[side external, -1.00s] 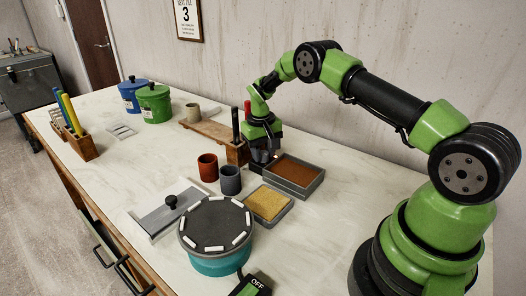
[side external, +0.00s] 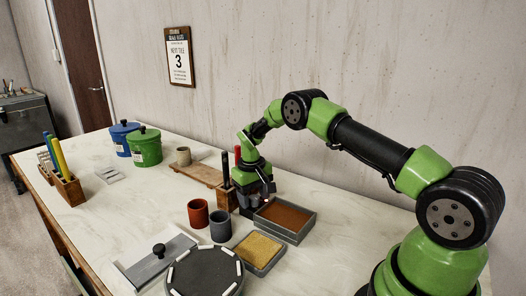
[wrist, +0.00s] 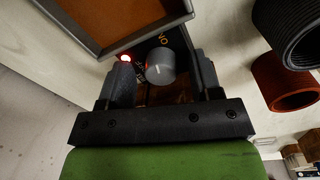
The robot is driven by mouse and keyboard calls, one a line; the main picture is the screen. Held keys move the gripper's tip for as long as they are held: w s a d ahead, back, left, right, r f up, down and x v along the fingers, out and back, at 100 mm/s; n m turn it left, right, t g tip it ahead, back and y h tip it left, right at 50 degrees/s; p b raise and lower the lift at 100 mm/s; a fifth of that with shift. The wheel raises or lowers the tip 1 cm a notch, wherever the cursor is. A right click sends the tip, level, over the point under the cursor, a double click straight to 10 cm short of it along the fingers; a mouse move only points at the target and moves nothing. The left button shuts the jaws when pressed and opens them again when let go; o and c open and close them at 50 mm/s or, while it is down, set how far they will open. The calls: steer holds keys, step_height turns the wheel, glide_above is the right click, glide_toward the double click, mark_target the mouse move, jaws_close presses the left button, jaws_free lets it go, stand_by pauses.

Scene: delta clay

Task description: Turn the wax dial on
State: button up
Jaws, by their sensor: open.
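The wax dial (wrist: 160,66) is a round grey knob on a dark panel in the wrist view, with a small pale mark on its face.
A tray of brown material (side external: 309,220) lies close beside my gripper, with a tray of yellow grains (side external: 259,250) in front. A red cup (side external: 198,213), a grey cup (side external: 220,229) and a wooden holder (side external: 225,200) stand near. A grey turntable (side external: 205,273) is at the front.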

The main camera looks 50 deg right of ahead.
steer(key=n, duration=0.6)
step_height(320, 180, up, 11)
step_height(320, 180, up, 10)
steer(key=t+y, duration=0.2)
steer(key=t, duration=0.2)
glide_above(253, 199)
steer(key=s+a, duration=0.6)
steer(key=s+a+r+m+t, duration=0.1)
steer(key=s+a+r+m, duration=0.1)
steer(key=s, duration=0.4)
step_height(253, 199, up, 2)
steer(key=shift+a+r+t, duration=0.2)
steer(key=shift+a+t, duration=0.2)
steer(key=shift+a, duration=0.45)
steer(key=shift+w, duration=0.1)
